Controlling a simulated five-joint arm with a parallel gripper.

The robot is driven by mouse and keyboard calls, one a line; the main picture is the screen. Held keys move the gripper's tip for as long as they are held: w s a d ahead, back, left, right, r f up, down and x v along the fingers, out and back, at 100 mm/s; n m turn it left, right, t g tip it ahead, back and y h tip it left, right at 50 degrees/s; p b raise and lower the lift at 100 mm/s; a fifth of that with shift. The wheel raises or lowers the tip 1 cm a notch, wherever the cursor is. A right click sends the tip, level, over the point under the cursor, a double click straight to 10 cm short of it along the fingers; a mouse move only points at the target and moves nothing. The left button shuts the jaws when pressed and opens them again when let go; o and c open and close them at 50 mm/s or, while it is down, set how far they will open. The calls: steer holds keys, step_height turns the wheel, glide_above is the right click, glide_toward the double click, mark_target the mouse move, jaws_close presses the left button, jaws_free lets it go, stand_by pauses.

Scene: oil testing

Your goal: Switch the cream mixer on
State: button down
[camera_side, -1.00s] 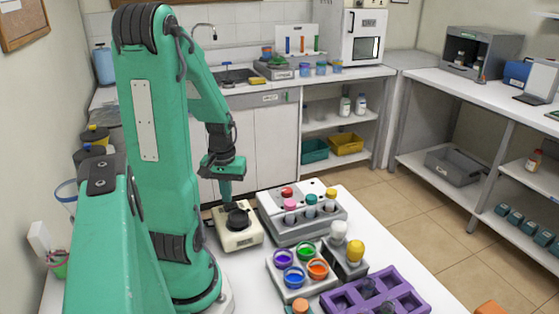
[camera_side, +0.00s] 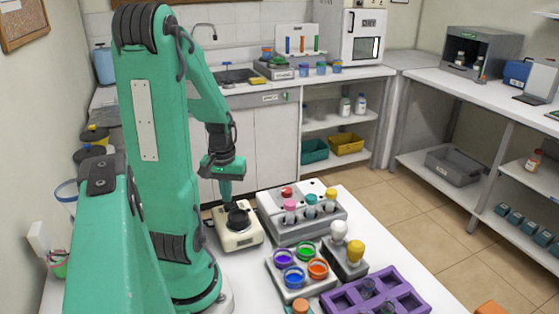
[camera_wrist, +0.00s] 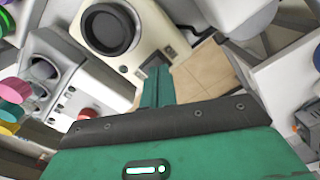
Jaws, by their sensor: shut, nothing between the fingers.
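The cream mixer (camera_side: 240,240) stands at the near table's left edge, with a round black cup-like top (camera_side: 238,219). In the wrist view, the mixer's cream body (camera_wrist: 150,24) shows with the black top, a small dark round part (camera_wrist: 123,69) and a dark panel (camera_wrist: 170,51) along its edge. My gripper (camera_side: 226,197) is shut and empty, pointing down just behind the black top in the side view. In the wrist view, my gripper's fingertips (camera_wrist: 157,73) lie close to the mixer's edge. Whether they touch it, and the switch position, I cannot tell.
A grey rack (camera_side: 296,232) with coloured caps stands right of the mixer. A block of colour pots (camera_side: 272,269), a holder with white and yellow bulbs (camera_side: 347,267) and a purple tray (camera_side: 413,298) are nearer. Floor tiles (camera_wrist: 205,75) show beside the fingers in the wrist view.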

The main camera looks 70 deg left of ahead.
mark_target(232, 207)
steer(key=shift+f, duration=0.9)
stand_by(0.9)
steer(key=shift+r, duration=3.55)
steer(key=w+d+r+m+t, duration=0.2)
steer(key=d+r+m, duration=0.1)
steer(key=d, duration=0.4)
steer(key=w+d+r+m+t, duration=0.1)
steer(key=w+d+r+m, duration=0.2)
steer(key=d, duration=0.5)
steer(key=w+d+r+m+t, duration=0.2)
steer(key=d+r+m, duration=0.3)
steer(key=d, duration=0.3)
steer(key=shift+w+m+t, duration=0.3)
steer(key=shift+w+m, duration=0.15)
steer(key=shift+m, duration=0.05)
